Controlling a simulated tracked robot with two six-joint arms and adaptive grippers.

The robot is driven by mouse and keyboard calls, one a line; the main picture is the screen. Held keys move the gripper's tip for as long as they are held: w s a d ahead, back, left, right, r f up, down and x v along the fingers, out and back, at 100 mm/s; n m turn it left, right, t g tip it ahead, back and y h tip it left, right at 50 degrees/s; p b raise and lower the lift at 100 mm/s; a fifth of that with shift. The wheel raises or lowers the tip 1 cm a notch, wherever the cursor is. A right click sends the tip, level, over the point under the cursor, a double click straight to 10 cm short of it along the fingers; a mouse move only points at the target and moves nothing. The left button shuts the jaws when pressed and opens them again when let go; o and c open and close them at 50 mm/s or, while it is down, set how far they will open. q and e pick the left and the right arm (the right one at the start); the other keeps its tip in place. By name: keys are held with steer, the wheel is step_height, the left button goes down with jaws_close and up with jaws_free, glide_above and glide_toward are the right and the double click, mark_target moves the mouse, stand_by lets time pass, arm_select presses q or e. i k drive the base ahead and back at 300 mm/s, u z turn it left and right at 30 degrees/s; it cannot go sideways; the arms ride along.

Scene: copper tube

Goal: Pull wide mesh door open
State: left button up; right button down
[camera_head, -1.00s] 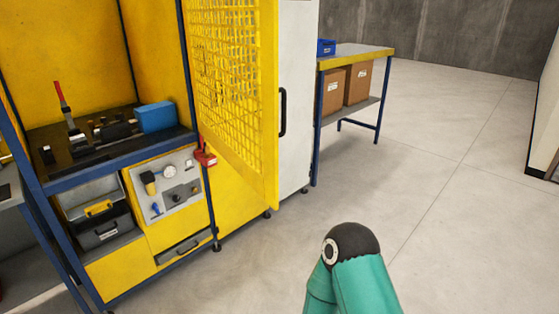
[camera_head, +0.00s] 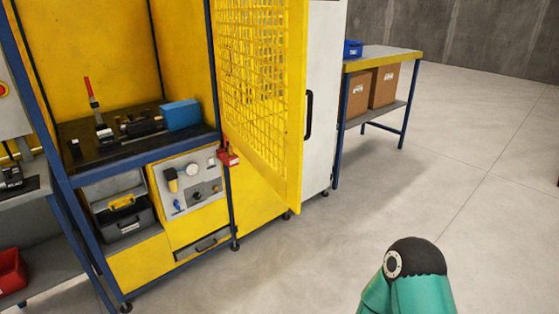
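The yellow mesh door (camera_head: 258,95) stands swung open to the right of the yellow machine enclosure, its outer frame edge facing me. A black vertical handle (camera_head: 308,115) shows just to the right of the door's edge, seemingly on the white cabinet behind; I cannot tell for sure. A red latch (camera_head: 229,157) sits on the blue post at the door's lower left. Neither gripper is in view. Only a teal and black arm joint of mine shows at the bottom right, well apart from the door.
Inside the open enclosure is a dark work surface (camera_head: 90,150) with a blue box (camera_head: 181,115) and a red-handled lever (camera_head: 91,93). A bench (camera_head: 385,54) with cardboard boxes stands behind on the right. A red bin (camera_head: 10,275) is at lower left. The floor on the right is clear.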

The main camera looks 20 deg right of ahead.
mark_target(289, 187)
steer(key=i, duration=0.9)
steer(key=u, duration=0.05)
